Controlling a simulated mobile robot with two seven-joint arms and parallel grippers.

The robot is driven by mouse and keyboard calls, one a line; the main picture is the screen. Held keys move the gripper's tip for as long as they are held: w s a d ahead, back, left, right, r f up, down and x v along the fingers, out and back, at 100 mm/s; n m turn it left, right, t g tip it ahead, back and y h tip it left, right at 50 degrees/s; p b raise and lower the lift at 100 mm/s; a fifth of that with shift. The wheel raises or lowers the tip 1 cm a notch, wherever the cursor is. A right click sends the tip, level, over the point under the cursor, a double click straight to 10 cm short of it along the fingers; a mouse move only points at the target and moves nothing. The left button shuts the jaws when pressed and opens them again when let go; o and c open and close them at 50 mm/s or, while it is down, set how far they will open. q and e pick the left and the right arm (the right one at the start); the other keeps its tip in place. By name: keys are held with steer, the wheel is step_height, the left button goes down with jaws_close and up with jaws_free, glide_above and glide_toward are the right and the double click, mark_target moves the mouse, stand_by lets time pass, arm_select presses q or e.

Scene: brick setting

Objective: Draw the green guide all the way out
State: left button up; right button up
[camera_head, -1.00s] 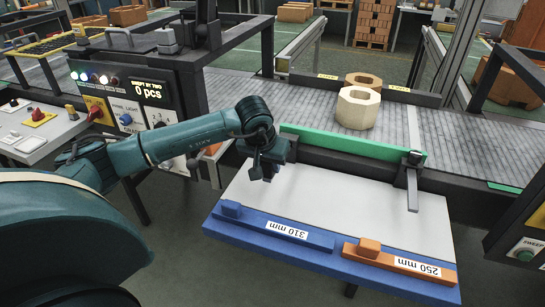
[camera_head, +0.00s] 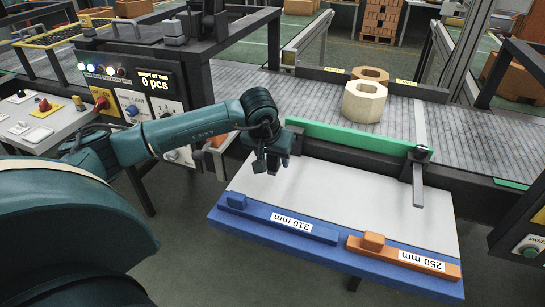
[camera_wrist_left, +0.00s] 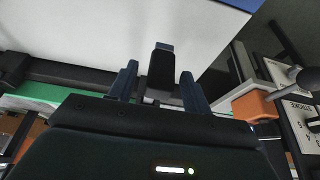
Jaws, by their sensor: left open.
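The green guide (camera_head: 350,138) is a long upright bar on a dark rail, between the grey conveyor and the white table. A dark bracket with a grey bar (camera_head: 418,178) stands at its right end. My left gripper (camera_head: 271,166) is at the guide's left end, over the white table's back edge, and hides that end. In the left wrist view the two fingers (camera_wrist_left: 158,88) are apart, with a dark upright block (camera_wrist_left: 160,70) between or just beyond them; I cannot tell whether they touch it. Part of the green guide (camera_wrist_left: 40,98) shows at the left there. My right gripper is not in view.
The white table (camera_head: 340,195) carries a blue bar marked 310 mm (camera_head: 275,217) and an orange bar marked 250 mm (camera_head: 405,256) along its front. Two hollow octagonal blocks, one pale (camera_head: 362,105), one brown (camera_head: 371,74), stand on the conveyor (camera_head: 285,100). A control panel (camera_head: 152,95) is at left.

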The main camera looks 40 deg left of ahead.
arm_select(q)
steer(key=v, duration=1.2)
steer(key=shift+s+r+b, duration=0.2)
steer(key=shift+r+b, duration=0.15)
steer(key=shift+d, duration=0.1)
